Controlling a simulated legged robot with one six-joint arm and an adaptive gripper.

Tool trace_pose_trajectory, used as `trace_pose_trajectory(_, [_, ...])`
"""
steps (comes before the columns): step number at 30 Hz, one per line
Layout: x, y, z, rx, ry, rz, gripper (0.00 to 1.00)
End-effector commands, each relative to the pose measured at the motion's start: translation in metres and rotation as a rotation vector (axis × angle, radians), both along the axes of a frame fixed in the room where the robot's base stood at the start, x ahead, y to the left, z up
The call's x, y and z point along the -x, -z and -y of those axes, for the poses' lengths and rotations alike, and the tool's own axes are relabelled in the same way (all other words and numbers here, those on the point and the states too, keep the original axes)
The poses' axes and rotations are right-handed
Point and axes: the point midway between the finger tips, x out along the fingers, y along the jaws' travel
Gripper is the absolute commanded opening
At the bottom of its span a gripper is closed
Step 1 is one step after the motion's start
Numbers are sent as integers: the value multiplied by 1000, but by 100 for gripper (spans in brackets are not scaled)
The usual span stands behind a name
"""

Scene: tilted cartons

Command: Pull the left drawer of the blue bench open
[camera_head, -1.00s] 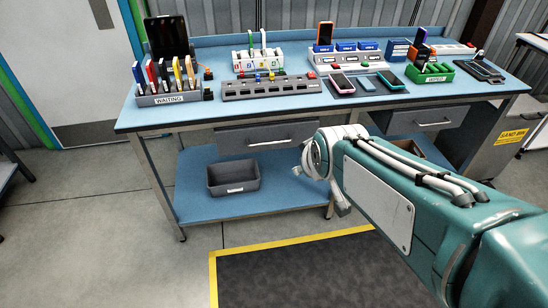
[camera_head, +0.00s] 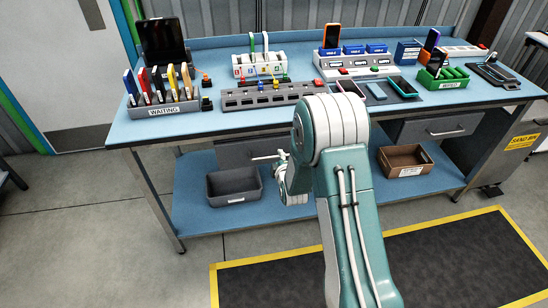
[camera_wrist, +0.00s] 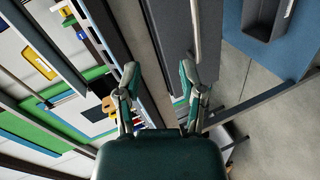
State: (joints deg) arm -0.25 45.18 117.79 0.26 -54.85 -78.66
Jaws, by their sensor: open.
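The blue bench (camera_head: 125,133) has a grey left drawer (camera_head: 234,153) under its top, which looks shut. Its pale bar handle (camera_head: 265,157) shows just left of my arm, which hides the drawer's right part. In the wrist view, a grey drawer front (camera_wrist: 168,35) with a pale handle (camera_wrist: 196,30) lies beyond the fingertips, turned on its side. My gripper (camera_wrist: 160,82) is open and empty, its fingers apart and not visibly touching the handle. In the head view the gripper is mostly hidden by my arm.
A right drawer (camera_head: 432,129) is under the bench's other end. A grey bin (camera_head: 233,187) and a brown carton (camera_head: 404,160) stand on the lower shelf. Racks, phones and tools crowd the top. A yellow-edged dark mat (camera_head: 450,255) lies on the clear floor in front.

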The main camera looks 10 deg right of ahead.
Motion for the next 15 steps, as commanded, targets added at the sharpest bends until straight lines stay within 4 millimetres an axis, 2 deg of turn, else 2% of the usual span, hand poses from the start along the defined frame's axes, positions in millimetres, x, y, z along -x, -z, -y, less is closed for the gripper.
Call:
trace_pose_trajectory(1, [1,21,0,42,-14,16,51])
trace_pose_trajectory(6, [4,56,0,155,-43,87,51])
trace_pose_trajectory(11, [4,67,0,195,-52,114,51])
trace_pose_trajectory(15, [-8,69,0,197,-52,116,51])
